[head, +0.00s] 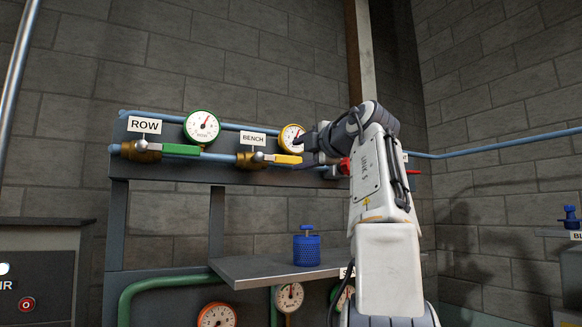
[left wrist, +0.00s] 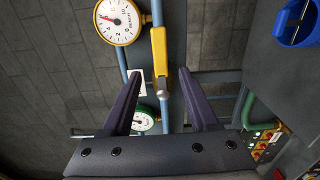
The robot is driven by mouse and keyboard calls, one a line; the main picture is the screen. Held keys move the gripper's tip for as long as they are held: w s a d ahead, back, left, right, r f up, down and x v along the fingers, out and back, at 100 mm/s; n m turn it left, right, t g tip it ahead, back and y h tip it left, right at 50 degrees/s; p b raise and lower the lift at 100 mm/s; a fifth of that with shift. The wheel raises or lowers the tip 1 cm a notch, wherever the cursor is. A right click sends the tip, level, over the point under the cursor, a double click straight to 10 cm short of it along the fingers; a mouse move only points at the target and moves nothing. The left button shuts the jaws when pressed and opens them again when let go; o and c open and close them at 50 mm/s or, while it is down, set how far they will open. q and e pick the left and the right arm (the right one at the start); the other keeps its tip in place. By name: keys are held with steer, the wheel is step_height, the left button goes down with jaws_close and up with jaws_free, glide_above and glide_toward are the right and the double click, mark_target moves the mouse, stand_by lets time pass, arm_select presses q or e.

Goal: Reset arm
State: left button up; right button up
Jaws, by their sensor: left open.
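My left arm rises on the right half of the head view, its wrist bent toward the pipe wall. My left gripper (head: 308,147) is by the BENCH gauge, partly hidden by its own wrist. In the left wrist view the gripper (left wrist: 158,75) is open and empty, its dark fingers apart. The yellow BENCH valve handle (left wrist: 159,50) shows between the fingertips, with no clear contact. In the head view the yellow handle (head: 288,159) lies along the blue pipe. My right gripper is not in view.
The green ROW handle (head: 181,150) also lies along the pipe, below the ROW gauge (head: 202,127). A red handle (head: 345,166) is partly behind my wrist. A blue canister (head: 307,249) stands on the grey shelf (head: 255,270). The yellow-rimmed BENCH gauge (left wrist: 118,22) is close to my fingers.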

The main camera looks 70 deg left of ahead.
arm_select(q)
steer(key=shift+w+d, duration=0.2)
steer(key=shift+d, duration=0.9)
